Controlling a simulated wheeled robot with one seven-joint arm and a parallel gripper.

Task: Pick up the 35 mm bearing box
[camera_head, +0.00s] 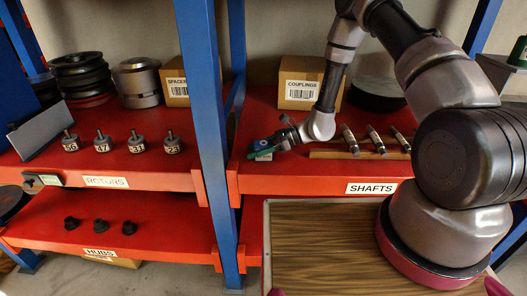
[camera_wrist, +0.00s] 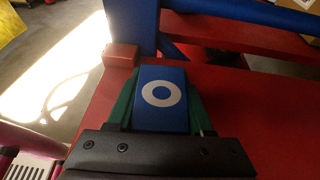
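A small blue box with a white ring on its face (camera_wrist: 162,95) sits between the green fingers of my gripper (camera_wrist: 163,100) in the wrist view. The fingers lie close along both of its sides, with no clear gap, so my gripper looks shut on it. No size marking is readable on the box. In the head view the blue box (camera_head: 262,144) and my gripper (camera_head: 264,149) are at the left front of the right red upper shelf (camera_head: 300,178). A small white tag (camera_head: 264,157) shows just below them. I cannot tell whether the box touches the shelf.
A blue upright (camera_head: 208,110) stands just left of my gripper. Several shafts (camera_head: 376,138) rest on a wooden rack to the right. A COUPLINGS carton (camera_head: 298,92) stands behind. Several rotor pieces (camera_head: 136,143) stand on the left shelf. A wood-grain surface (camera_head: 320,240) lies in front.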

